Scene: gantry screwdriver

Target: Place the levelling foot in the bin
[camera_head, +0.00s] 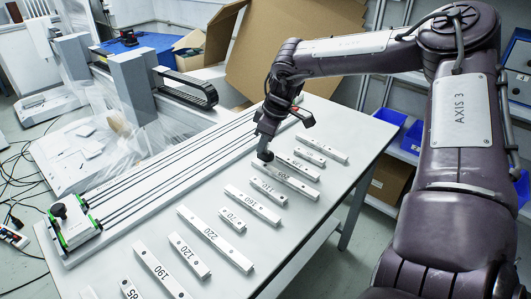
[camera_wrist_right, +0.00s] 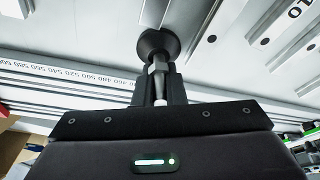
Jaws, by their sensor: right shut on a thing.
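The levelling foot (camera_wrist_right: 157,43) has a round black pad and a thin metal stem, seen in the wrist view. My right gripper (camera_wrist_right: 158,84) is shut on its stem, pad pointing away from the wrist. In the head view the right gripper (camera_head: 267,142) hangs over the white table, with the black foot (camera_head: 266,156) small beneath it, near the metal bars. I cannot tell whether the foot touches anything. Blue bins (camera_head: 412,138) sit on the shelf at the right, partly behind my right arm; another blue bin (camera_head: 390,117) is farther back. My left gripper is out of view.
Numbered metal bars (camera_head: 216,238) lie in a row on the white table (camera_head: 300,222). Long rails (camera_head: 165,165) run along its left side, with a green-edged block (camera_head: 73,222) at the near end. An open cardboard box (camera_head: 290,55) stands behind. Cables lie on the floor at left.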

